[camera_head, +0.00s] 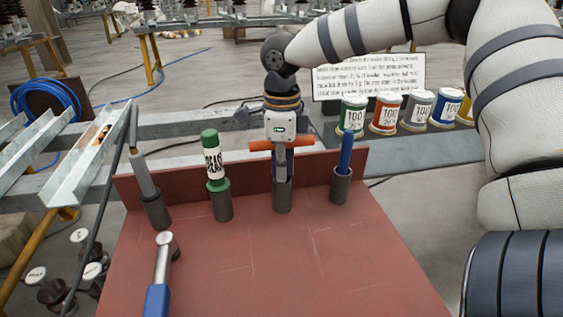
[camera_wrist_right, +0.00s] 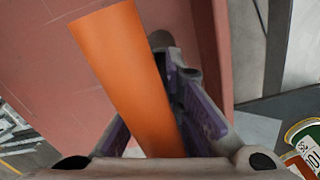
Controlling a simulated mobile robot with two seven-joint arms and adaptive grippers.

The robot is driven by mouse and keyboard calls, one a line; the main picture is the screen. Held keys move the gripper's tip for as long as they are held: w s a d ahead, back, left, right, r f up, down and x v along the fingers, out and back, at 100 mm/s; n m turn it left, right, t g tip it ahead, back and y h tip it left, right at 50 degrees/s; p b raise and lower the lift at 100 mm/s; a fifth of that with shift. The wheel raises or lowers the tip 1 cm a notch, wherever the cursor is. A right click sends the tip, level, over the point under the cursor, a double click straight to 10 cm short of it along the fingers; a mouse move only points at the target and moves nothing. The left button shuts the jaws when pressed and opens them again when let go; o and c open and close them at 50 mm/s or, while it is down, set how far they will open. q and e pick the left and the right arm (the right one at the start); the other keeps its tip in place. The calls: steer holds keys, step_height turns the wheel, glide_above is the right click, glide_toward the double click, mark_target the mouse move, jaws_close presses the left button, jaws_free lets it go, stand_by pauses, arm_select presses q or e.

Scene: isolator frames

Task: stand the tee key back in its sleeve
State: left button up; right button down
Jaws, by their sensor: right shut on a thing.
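The tee key (camera_head: 262,145) shows in the head view as an orange crossbar lying level, with its grey lower part running down toward a dark sleeve. My right gripper (camera_head: 282,150) comes from above and is shut on the tee key. In the right wrist view the orange bar (camera_wrist_right: 125,65) lies between the gripper's purple-padded fingers (camera_wrist_right: 165,125). The dark grey sleeve (camera_head: 282,197) stands upright on the red bench directly below the gripper. Fingers and key hide the sleeve's mouth, so I cannot tell how far the shaft is inside. My left gripper is not in view.
Other sleeves on the red bench (camera_head: 290,260) hold a grey tool (camera_head: 144,175), a green grease tube (camera_head: 213,160) and a blue-handled tool (camera_head: 346,152). A blue-handled wrench (camera_head: 160,270) lies at front left. Several labelled cans (camera_head: 385,115) stand behind right. The bench's front middle is clear.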

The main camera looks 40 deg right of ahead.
steer(key=c, duration=1.6)
jaws_free()
steer(key=shift+c, duration=0.2)
step_height(320, 180, up, 12)
